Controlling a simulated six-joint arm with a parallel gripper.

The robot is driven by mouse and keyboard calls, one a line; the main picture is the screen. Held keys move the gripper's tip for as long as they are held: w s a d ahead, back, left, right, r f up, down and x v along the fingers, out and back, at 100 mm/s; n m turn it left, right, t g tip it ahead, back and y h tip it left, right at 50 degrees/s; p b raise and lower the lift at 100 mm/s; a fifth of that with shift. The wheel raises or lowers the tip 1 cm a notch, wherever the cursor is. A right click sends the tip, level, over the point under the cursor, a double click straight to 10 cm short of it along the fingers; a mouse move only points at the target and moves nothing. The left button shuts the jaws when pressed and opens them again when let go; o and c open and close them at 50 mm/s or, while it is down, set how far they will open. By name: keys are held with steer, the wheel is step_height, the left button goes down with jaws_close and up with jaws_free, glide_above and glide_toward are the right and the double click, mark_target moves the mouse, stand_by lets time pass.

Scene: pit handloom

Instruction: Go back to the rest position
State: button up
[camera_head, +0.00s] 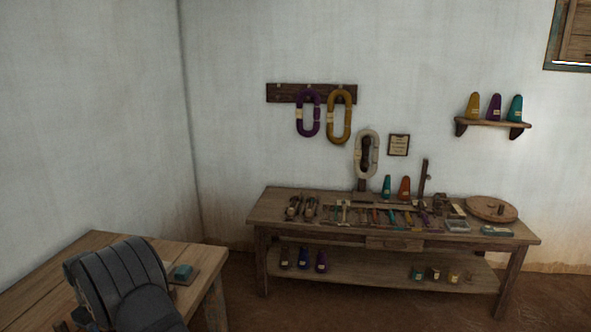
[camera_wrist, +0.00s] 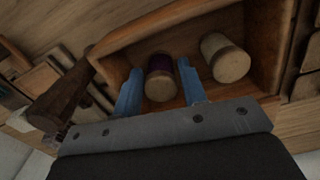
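In the wrist view, my gripper (camera_wrist: 160,69) has its two blue fingers spread apart over an open wooden box (camera_wrist: 185,22). A dark purple bobbin with a pale round end (camera_wrist: 160,85) lies in the box, in line with the gap between the fingers. Narrow gaps show on both sides of it; I cannot tell how far it is from the fingertips. A second pale bobbin (camera_wrist: 226,60) lies to the right, outside the fingers. In the head view, a dark part of my arm shows at lower left, and my gripper is not visible there.
A brown wooden bar (camera_wrist: 62,98) stands left of the box in the wrist view. In the head view, a wooden table (camera_head: 40,265) with a small teal block (camera_head: 183,272) is at left. A tool-covered workbench (camera_head: 275,208) stands against the back wall, with open floor between.

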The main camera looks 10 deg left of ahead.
step_height(320, 180, up, 13)
step_height(320, 180, down, 13)
steer(key=shift+r, duration=0.1)
step_height(320, 180, up, 4)
steer(key=shift+w+d+r, duration=0.1)
steer(key=shift+w+r, duration=0.05)
steer(key=shift+r, duration=0.1)
steer(key=w+d+r, duration=0.6)
steer(key=d+r, duration=0.1)
steer(key=d, duration=0.3)
steer(key=s+n, duration=0.5)
steer(key=s, duration=1.4)
steer(key=s+a+f, duration=0.4)
steer(key=a, duration=0.1)
steer(key=s+a+f, duration=0.3)
steer(key=f, duration=0.2)
steer(key=s+a, duration=0.1)
steer(key=shift+f, duration=0.95)
